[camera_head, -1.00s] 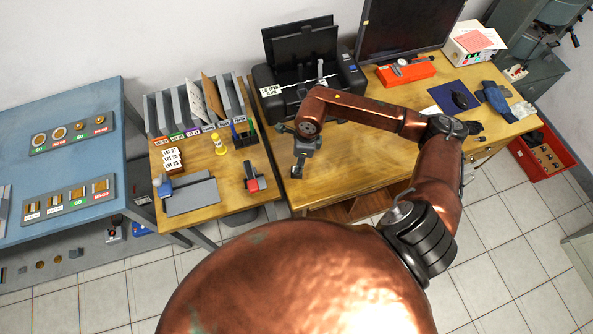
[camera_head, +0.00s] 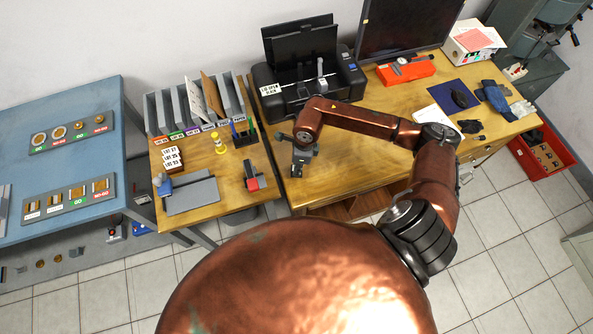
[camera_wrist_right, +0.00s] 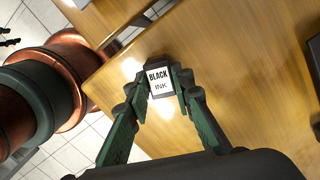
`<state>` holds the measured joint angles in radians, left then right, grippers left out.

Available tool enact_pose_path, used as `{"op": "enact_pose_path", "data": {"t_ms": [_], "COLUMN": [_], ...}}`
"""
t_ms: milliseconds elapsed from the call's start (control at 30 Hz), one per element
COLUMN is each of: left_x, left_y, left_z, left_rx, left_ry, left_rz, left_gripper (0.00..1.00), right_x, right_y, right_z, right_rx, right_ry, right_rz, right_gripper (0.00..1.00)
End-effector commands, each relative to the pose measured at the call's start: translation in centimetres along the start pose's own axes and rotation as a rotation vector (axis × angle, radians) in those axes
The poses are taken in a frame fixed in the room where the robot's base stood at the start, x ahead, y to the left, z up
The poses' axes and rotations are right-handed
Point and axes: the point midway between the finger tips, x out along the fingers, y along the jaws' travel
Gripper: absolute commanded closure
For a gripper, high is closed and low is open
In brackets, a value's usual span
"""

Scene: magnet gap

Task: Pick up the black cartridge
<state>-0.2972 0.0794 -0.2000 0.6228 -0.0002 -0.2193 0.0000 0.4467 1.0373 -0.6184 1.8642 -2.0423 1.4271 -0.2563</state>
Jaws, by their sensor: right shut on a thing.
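My right gripper (camera_wrist_right: 160,90) is shut on the black cartridge (camera_wrist_right: 160,84), whose white label reads "BLACK INK" in the right wrist view. The fingers grip it from both sides, and its label faces the wrist camera. In the head view the right gripper (camera_head: 299,162) is small, over the front left part of the wooden desk (camera_head: 345,155). There the cartridge is mostly hidden between the fingers. I cannot tell how far it is above the desk top. My left gripper is not in view.
A black printer (camera_head: 305,80) with its lid raised stands behind the gripper. A lower side table (camera_head: 220,165) with file dividers, a grey tray (camera_head: 192,197) and a red-and-black tool (camera_head: 253,177) lies left. A monitor (camera_head: 405,28) stands at the back. The desk's middle is clear.

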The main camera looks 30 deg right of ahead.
Motion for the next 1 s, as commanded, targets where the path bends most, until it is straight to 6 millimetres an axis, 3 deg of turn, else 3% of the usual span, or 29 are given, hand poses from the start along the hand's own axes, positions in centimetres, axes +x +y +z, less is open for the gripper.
{"op": "enact_pose_path", "data": {"t_ms": [200, 633, 800, 1000], "left_x": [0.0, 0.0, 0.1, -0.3], "left_y": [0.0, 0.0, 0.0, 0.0], "left_z": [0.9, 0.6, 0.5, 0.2], "left_rx": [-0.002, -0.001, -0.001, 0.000], "left_ry": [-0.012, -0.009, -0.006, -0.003], "left_rz": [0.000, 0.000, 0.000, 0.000], "left_gripper": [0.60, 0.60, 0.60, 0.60], "right_x": [0.0, -1.0, -3.4, -8.0], "right_y": [0.0, 0.0, 0.0, 3.6], "right_z": [0.0, 0.2, 0.4, -0.4], "right_rx": [0.000, 0.000, -0.003, -0.005], "right_ry": [0.000, -0.002, -0.001, -0.001], "right_rz": [0.000, -0.001, -0.003, -0.003], "right_gripper": [1.00, 1.00, 1.00, 1.00]}}
